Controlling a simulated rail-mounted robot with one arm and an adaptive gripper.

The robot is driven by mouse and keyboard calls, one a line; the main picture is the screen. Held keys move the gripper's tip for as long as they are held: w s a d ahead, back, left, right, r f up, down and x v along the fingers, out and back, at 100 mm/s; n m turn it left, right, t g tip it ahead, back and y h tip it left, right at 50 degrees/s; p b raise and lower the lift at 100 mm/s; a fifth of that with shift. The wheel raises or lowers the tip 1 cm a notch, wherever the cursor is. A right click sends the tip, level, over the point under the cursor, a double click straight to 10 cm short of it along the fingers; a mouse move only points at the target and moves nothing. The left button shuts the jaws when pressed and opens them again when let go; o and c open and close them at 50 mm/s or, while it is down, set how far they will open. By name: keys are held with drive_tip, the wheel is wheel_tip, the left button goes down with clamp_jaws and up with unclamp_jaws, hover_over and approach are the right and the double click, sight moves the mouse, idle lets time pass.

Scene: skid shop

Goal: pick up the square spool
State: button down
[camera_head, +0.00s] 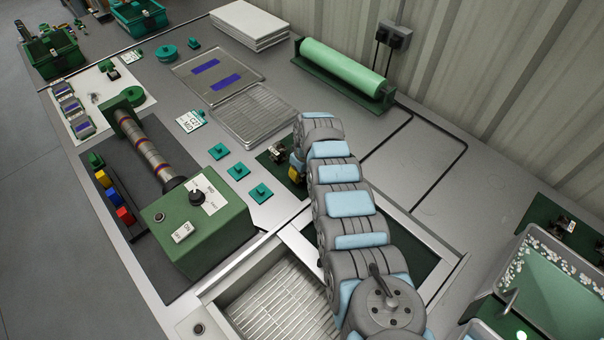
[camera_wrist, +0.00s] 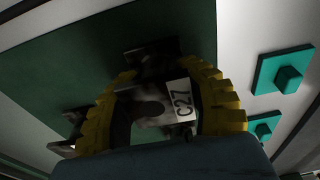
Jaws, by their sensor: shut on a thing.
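A small grey metal piece with dark blocky parts and a white C27 tag, seemingly the square spool (camera_wrist: 155,110), is between the yellow fingers of my gripper (camera_wrist: 165,105) in the wrist view. The fingers curve in on both sides of it and are shut on it. It is over a dark green plate (camera_wrist: 100,65); I cannot tell whether it touches the plate. In the head view my gripper (camera_head: 295,172) is at the end of my arm by the green plate (camera_head: 290,181). A dark metal part (camera_head: 278,154) shows beside it; the rest is hidden by my arm.
Several teal square pieces with raised knobs, such as one (camera_head: 238,171), lie left of the gripper. A wire-mesh tray (camera_head: 254,115) and a green roll (camera_head: 343,68) are behind. A green machine (camera_head: 200,228) stands front left. The bench right of my arm is mostly clear.

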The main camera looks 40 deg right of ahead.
wheel_tip(320, 180, up, 7)
drive_tip(key=shift+w+d+r+p, duration=0.1)
drive_tip(key=shift+p, duration=1.15)
drive_tip(key=shift+r, duration=1.35)
